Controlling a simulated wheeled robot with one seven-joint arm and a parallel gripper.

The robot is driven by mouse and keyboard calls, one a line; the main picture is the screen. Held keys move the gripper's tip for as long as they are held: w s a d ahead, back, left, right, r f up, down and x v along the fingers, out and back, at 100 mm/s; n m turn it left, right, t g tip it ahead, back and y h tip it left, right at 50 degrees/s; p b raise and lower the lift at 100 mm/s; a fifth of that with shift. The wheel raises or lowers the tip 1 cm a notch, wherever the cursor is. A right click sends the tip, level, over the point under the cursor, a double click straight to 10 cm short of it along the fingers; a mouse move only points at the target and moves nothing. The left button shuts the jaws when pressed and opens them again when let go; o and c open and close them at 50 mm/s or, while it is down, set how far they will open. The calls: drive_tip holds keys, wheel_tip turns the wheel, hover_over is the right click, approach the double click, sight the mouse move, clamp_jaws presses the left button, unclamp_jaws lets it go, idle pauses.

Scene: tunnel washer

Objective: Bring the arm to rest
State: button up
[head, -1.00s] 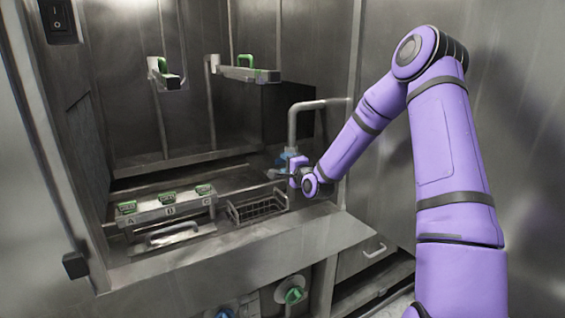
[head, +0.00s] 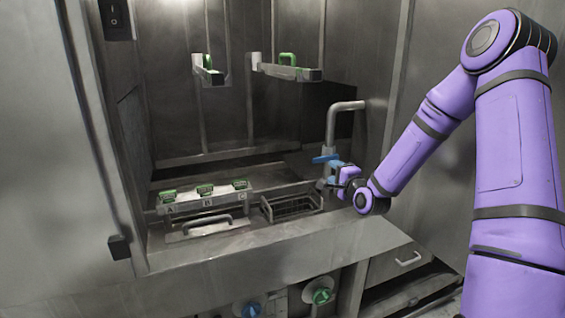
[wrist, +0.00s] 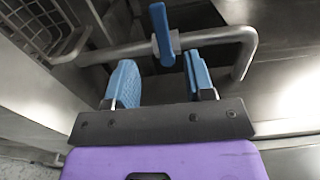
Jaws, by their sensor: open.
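My gripper (wrist: 158,85) is open, its two blue fingers spread apart in the wrist view. A blue lever handle (wrist: 161,35) on a bent metal pipe (wrist: 215,38) shows beyond the fingertips, between them in the picture. I cannot tell whether the fingers touch it. In the head view my gripper (head: 336,182) is at the right of the washer, just below the blue handle (head: 325,158) on the pipe (head: 345,106). My purple arm reaches in from the right.
A wire basket (head: 290,207) sits left of my gripper. A rack marked A, B, C with green clips (head: 205,189) is further left. Two wall arms with green handles (head: 288,60) are behind. Green (head: 322,296) and blue (head: 250,310) knobs are below the ledge.

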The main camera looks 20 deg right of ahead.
drive_tip(key=s+a+r+n+g+h, duration=0.2)
drive_tip(key=s+a+r+n+g, duration=0.55)
drive_tip(key=s+r+n, duration=0.35)
drive_tip(key=s+a+r+n+g, duration=0.1)
drive_tip(key=s+r+n, duration=0.1)
drive_tip(key=s, duration=0.7)
drive_tip(key=s+a+r+n+g+y, duration=0.1)
drive_tip(key=s+a+r+n+g, duration=0.1)
drive_tip(key=s, duration=0.7)
drive_tip(key=s+a+r+n+g, duration=0.2)
drive_tip(key=s+r, duration=0.1)
drive_tip(key=s, duration=0.6)
drive_tip(key=shift+s+a+r+n, duration=0.15)
drive_tip(key=shift+s+r+n, duration=0.15)
drive_tip(key=shift+n, duration=0.1)
